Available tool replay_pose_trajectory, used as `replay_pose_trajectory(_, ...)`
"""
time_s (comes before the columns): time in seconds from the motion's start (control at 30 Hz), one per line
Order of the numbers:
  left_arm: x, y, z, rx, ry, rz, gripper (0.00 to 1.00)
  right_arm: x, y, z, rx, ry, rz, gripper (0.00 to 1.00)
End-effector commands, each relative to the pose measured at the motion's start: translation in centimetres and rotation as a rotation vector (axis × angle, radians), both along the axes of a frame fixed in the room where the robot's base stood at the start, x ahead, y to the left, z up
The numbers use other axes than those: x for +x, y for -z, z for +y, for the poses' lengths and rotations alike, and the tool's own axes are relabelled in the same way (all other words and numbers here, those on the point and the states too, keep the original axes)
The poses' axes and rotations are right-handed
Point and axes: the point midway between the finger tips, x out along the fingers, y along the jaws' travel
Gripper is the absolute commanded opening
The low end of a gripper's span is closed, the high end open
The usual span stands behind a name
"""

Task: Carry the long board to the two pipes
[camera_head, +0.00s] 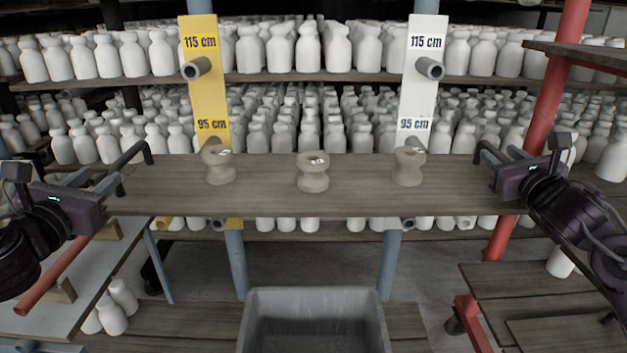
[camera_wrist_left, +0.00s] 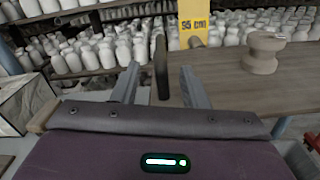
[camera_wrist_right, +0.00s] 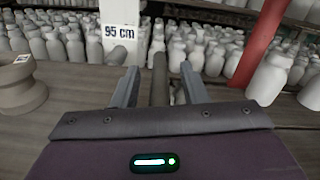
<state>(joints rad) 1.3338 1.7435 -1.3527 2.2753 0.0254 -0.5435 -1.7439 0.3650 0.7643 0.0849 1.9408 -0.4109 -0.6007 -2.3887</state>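The long board (camera_head: 260,192) spans the middle of the head view, roughly level, with three clay spool-shaped pieces (camera_head: 219,165) (camera_head: 313,172) (camera_head: 408,167) standing upright on it. A dark bar handle stands at its left end (camera_head: 133,155) and another at its right end (camera_head: 490,152). My left gripper (camera_wrist_left: 160,70) is open, its fingers either side of the left handle with gaps. My right gripper (camera_wrist_right: 160,70) is open around the right handle likewise. Two pipe stubs project at the 115 cm marks, left (camera_head: 196,68) and right (camera_head: 430,69). Those at 95 cm are partly hidden.
A yellow post (camera_head: 199,30) and a white post (camera_head: 428,25) carry the height marks. Shelves of white bottles fill the back. A grey bin (camera_head: 315,295) stands below the board. A red post (camera_head: 548,90) and wooden shelves stand at right.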

Motion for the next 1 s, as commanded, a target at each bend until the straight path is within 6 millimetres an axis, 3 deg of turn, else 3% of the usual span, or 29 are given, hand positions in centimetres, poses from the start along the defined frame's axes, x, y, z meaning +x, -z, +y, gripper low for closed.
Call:
replay_pose_trajectory(0.13,-1.8,0.1,0.1,0.001,-0.002,0.002,0.40,0.0,0.0,0.0,0.000,0.000,0.000,0.40)
replay_pose_trajectory(0.37,-2.6,0.0,0.0,0.000,0.000,0.000,0.40,-0.6,0.1,-0.1,-0.001,0.001,0.001,0.40)
replay_pose_trajectory(1.0,-2.5,0.0,0.0,0.000,0.000,0.000,0.40,-10.2,0.1,0.0,0.000,-0.001,0.001,0.40)
